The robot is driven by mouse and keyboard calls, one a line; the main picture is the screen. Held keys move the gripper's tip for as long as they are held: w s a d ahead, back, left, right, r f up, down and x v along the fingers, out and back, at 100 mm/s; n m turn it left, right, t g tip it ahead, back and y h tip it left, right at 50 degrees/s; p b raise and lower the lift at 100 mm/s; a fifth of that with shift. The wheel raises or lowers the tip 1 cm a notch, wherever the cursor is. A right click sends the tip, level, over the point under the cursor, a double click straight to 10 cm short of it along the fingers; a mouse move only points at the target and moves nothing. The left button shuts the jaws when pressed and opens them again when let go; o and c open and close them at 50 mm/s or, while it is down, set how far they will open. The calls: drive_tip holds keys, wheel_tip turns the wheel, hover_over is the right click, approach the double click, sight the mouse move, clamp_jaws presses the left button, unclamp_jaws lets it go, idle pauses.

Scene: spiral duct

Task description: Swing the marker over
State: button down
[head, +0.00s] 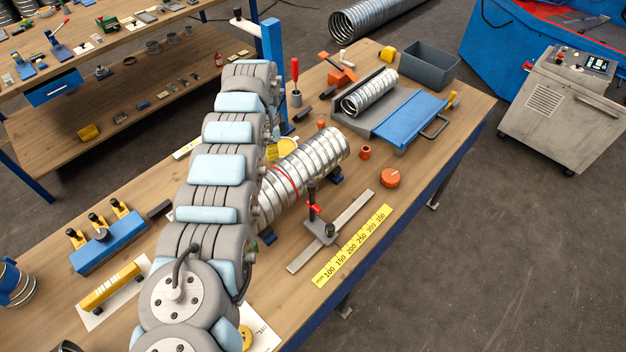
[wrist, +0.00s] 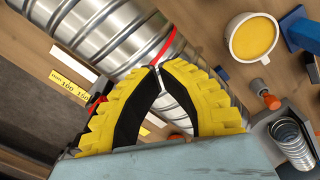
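A small marker stand (head: 314,205) with a dark upright post and a red clamp stands on a flat metal rail (head: 350,215) in front of the spiral duct. The ribbed silver spiral duct (head: 310,165) lies across the bench on blue supports, with a red line around it. The duct (wrist: 105,30) and its red line (wrist: 167,47) also fill the upper wrist view. A red part (wrist: 95,104), perhaps the stand's clamp, is partly hidden by the left finger. My gripper (wrist: 159,67) has yellow fingers whose tips meet just over the duct near the red line. I see nothing clearly held.
A yellow ruler (head: 352,247) lies along the bench's front edge. A cup of yellow contents (wrist: 253,38) stands behind the duct. A tray with a smaller duct (head: 370,93), a blue plate (head: 411,118) and a grey bin (head: 428,66) occupy the far right end.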

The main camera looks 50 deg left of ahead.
wheel_tip(320, 180, up, 8)
drive_tip(key=p, duration=0.4)
drive_tip(key=shift+p, duration=0.3)
drive_tip(key=shift+f, duration=0.15)
idle(0.4)
